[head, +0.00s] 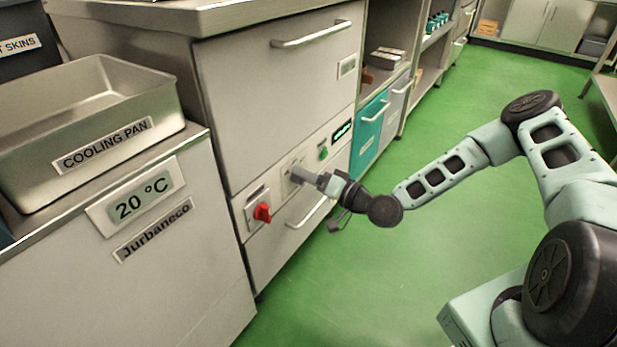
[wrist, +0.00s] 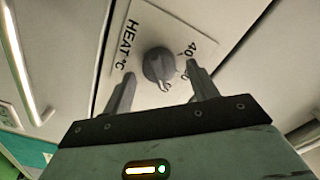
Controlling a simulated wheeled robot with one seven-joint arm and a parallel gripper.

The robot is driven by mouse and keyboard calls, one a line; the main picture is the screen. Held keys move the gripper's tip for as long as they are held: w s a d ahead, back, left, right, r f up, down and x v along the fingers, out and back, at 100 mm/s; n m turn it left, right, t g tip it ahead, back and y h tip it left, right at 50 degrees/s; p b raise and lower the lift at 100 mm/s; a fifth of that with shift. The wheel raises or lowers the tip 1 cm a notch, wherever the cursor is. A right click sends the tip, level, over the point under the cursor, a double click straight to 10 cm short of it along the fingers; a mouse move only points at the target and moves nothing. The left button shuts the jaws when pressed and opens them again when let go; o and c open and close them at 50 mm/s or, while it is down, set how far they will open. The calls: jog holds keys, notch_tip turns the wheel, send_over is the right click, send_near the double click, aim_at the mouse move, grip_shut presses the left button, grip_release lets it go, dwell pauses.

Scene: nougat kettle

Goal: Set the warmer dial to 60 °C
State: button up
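The warmer dial (wrist: 158,63) is a dark grey round knob on a white plate marked "HEAT °C" (wrist: 130,40). In the wrist view, "40" stands to the right of the knob, with a second number below it partly hidden by a finger. The knob's raised grip points toward the bottom of the picture. My gripper (wrist: 161,76) is open, with one finger on each side of the knob; I cannot tell whether they touch it. In the head view, my gripper (head: 298,175) is at the front panel and covers the dial.
A red knob (head: 262,212) sits left of the dial on the same panel. A green button (head: 323,153) and a small display (head: 342,132) are to its right. Drawer handles are above and below. The cooling pan (head: 95,120) stands on the unit at left. The green floor (head: 430,260) is clear.

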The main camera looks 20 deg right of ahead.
jog(key=shift+s+d, duration=0.1)
jog(key=p+v, duration=0.4)
jog(key=v, duration=1.3)
jog(key=a+f+n+g+h, duration=0.1)
jog(key=a+f+n+g, duration=0.1)
jog(key=a+n+g, duration=0.45)
jog(key=s+a+r+n+g+h, duration=0.2)
jog(key=r+g+h, duration=0.15)
jog(key=r, duration=0.25)
jog(key=s+a+r+n+g+h, duration=0.1)
jog(key=s+a+r+g+h, duration=0.1)
jog(key=s+r+g+h, duration=0.3)
jog(key=s+a+r+n, duration=0.1)
jog(key=s+a+r, duration=0.2)
jog(key=s+r, duration=0.35)
jog(key=s+a+r, duration=0.4)
jog(key=s+r, duration=0.2)
jog(key=s, duration=0.1)
notch_tip(320, 180, up, 36)
jog(key=p, duration=3.6)
jog(key=shift+w+d+f, duration=0.2)
jog(key=shift+w, duration=0.25)
